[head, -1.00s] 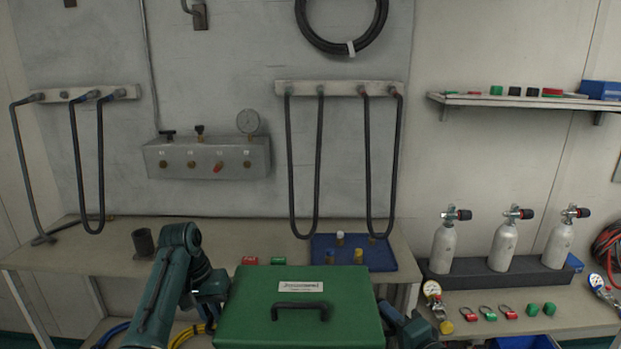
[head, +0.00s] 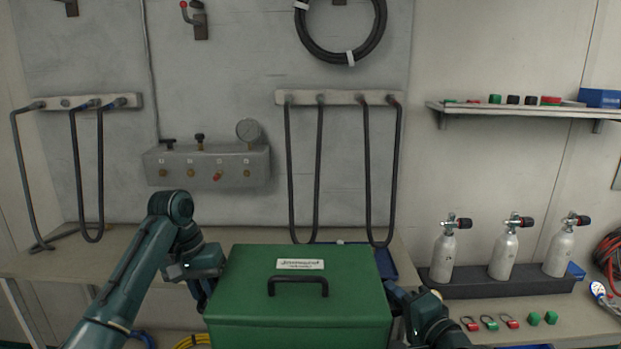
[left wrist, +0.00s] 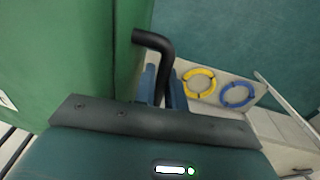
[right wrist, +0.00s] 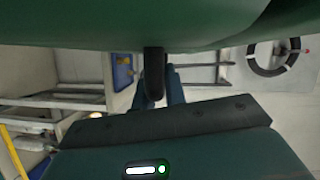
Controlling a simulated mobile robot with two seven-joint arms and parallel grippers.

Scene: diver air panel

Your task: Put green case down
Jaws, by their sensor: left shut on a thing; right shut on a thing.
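The green case (head: 298,290) has a black top handle and a white label. It is level in the head view, in front of the bench (head: 120,255), and hides part of the bench edge. My left gripper (head: 206,290) is at its left side, shut on a black side handle (left wrist: 158,45), as the left wrist view shows. My right gripper (head: 396,300) is at its right side, shut on the other black side handle (right wrist: 154,78), seen in the right wrist view. The case's underside is hidden in the head view.
A blue tray (head: 398,262) on the bench is mostly hidden behind the case. At right, several grey cylinders (head: 503,253) stand in a dark rack above small red and green parts. The bench left of the case looks clear. Hoses hang on the wall.

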